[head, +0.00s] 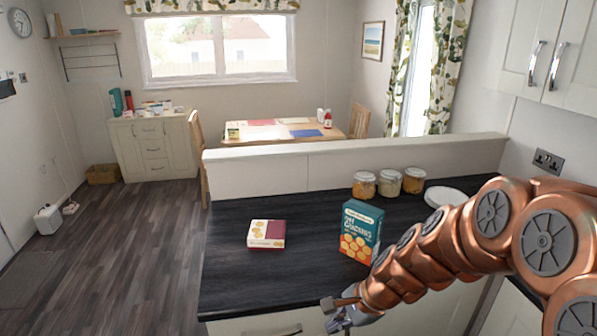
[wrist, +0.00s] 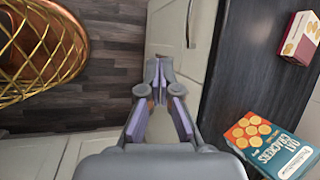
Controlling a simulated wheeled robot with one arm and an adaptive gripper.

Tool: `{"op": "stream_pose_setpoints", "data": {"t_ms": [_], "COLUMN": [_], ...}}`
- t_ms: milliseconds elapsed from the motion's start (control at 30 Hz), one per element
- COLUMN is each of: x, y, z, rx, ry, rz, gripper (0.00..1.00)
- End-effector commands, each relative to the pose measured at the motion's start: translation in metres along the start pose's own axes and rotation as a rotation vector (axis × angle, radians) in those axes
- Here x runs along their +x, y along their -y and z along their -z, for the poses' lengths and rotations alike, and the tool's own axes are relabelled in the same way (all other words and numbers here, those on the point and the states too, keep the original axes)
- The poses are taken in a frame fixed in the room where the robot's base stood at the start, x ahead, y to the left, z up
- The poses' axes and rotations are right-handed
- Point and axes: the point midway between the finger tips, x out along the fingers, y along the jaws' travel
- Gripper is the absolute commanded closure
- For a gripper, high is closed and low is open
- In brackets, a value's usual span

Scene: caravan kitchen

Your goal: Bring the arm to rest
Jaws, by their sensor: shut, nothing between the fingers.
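My arm (head: 445,240) is copper-coloured and reaches in from the right of the head view, low along the front of the counter. My gripper (head: 338,316) is at the front edge of the counter, outside it and near the cabinet fronts. In the wrist view my gripper (wrist: 158,72) has its fingertips together with nothing between them. It points along the cabinet doors, with the counter to its right and the floor to its left.
On the dark counter (head: 225,275) stand an upright teal cracker box (head: 361,232), a flat red-and-white box (head: 266,233), several lidded jars (head: 389,184) and a white round item (head: 445,196). Floor (head: 110,260) is clear at left.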

Motion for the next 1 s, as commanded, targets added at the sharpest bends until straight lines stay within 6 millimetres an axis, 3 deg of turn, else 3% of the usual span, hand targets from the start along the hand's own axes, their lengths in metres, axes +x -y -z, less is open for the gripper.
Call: {"op": "stream_pose_setpoints", "data": {"t_ms": [200, 400, 700, 900, 1000], "x": [-0.033, -0.065, -0.114, -0.137, -0.143], "y": [-0.052, -0.106, -0.195, -0.232, -0.240], "z": [-0.034, -0.049, -0.051, -0.047, -0.046], "rx": [-0.338, -0.618, -0.952, -1.066, -1.090], "ry": [0.006, 0.004, 0.014, 0.025, 0.027], "rz": [-0.122, -0.252, -0.484, -0.591, -0.614], "gripper": [1.00, 1.00, 1.00, 1.00, 1.00]}}
